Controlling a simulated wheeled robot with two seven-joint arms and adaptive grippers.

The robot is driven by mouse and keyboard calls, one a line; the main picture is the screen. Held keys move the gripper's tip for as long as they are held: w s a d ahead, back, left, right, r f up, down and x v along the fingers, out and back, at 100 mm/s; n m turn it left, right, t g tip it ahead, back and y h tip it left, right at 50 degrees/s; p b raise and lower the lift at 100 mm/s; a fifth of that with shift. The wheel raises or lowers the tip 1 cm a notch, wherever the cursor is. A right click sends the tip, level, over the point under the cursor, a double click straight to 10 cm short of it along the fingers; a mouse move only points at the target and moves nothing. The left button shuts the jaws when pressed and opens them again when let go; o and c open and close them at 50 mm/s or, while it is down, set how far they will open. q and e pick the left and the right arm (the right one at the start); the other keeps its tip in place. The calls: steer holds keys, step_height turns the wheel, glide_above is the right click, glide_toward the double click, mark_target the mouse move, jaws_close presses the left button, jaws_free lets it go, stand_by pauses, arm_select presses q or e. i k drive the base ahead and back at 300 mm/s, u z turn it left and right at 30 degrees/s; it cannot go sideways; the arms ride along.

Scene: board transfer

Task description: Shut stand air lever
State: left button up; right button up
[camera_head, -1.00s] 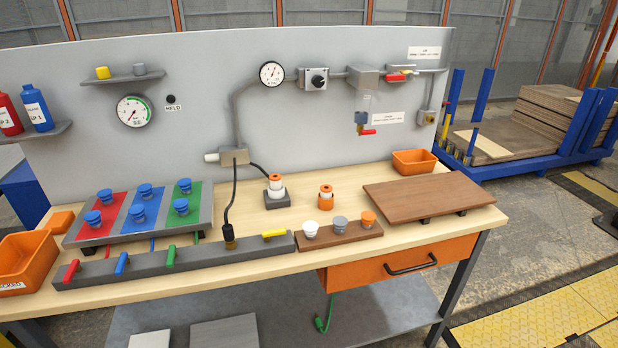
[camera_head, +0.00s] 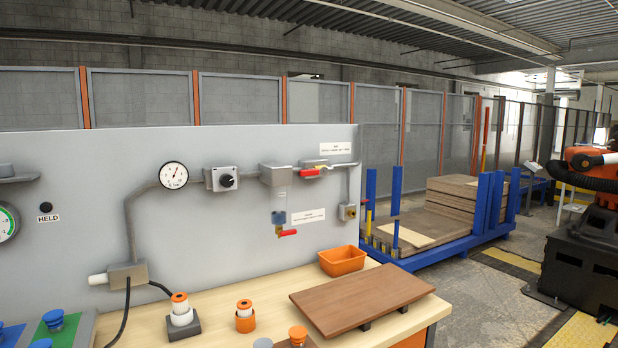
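The grey back panel (camera_head: 90,230) carries an air line. A red lever (camera_head: 310,172) sits at the upper right of the panel, on a valve beside a grey box (camera_head: 276,174) and under a small white label. It lies roughly level, along the pipe. A round gauge (camera_head: 173,175) and a black knob on a grey box (camera_head: 226,180) are further left on the line. Neither of my grippers is in view.
The bench (camera_head: 230,305) holds a brown board (camera_head: 362,300), an orange bin (camera_head: 342,261) and orange-topped parts (camera_head: 245,316). A blue rack (camera_head: 440,250) with stacked boards stands right of the bench. An orange robot arm (camera_head: 590,163) is at far right.

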mark_target(305, 173)
steer(key=u, duration=0.4)
steer(key=i, duration=0.95)
steer(key=u, duration=0.05)
